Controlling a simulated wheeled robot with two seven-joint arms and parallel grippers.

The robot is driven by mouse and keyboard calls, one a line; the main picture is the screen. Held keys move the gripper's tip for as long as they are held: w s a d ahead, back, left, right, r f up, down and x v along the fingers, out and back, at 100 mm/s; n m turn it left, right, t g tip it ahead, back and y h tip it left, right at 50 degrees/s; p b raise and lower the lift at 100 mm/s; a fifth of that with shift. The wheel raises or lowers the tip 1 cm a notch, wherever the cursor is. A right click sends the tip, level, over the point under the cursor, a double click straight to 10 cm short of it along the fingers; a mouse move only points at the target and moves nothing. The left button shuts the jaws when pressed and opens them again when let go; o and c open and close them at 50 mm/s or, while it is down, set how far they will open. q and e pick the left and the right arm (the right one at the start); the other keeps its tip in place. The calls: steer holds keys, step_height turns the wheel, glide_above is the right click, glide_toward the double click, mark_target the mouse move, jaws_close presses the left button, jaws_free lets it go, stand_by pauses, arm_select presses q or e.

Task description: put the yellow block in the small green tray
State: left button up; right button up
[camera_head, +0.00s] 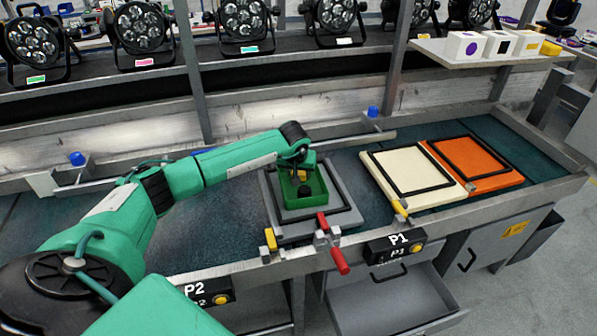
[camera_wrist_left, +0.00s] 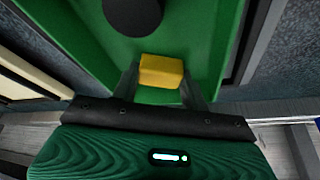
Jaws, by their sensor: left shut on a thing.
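The yellow block (camera_wrist_left: 162,71) is between the two fingers of my left gripper (camera_wrist_left: 160,84), which is shut on it. In the head view, my left gripper (camera_head: 300,172) is at the small green tray (camera_head: 306,204), and a bit of yellow shows there. The wrist view shows the green tray floor (camera_wrist_left: 205,30) beyond the block. I cannot tell whether the block touches the floor. A dark round thing (camera_wrist_left: 133,14) is also in the tray. My right gripper is not in view.
The tray stands on a grey framed plate (camera_head: 277,218) at the bench's front. A cream plate (camera_head: 408,172) and an orange plate (camera_head: 478,163) lie to the right. Red-handled clamp (camera_head: 335,250) is at the front edge. Several lamps line the back shelf.

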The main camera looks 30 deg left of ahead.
mark_target(299, 172)
arm_select(q)
steer(key=shift+f, duration=0.1)
steer(key=o, duration=1)
steer(key=shift+r, duration=0.5)
steer(key=shift+v, duration=1.8)
steer(key=b+v, duration=0.1)
steer(key=v, duration=0.6)
steer(key=shift+s+d+r, duration=0.1)
steer(key=shift+s+r, duration=0.2)
steer(key=shift+r, duration=0.05)
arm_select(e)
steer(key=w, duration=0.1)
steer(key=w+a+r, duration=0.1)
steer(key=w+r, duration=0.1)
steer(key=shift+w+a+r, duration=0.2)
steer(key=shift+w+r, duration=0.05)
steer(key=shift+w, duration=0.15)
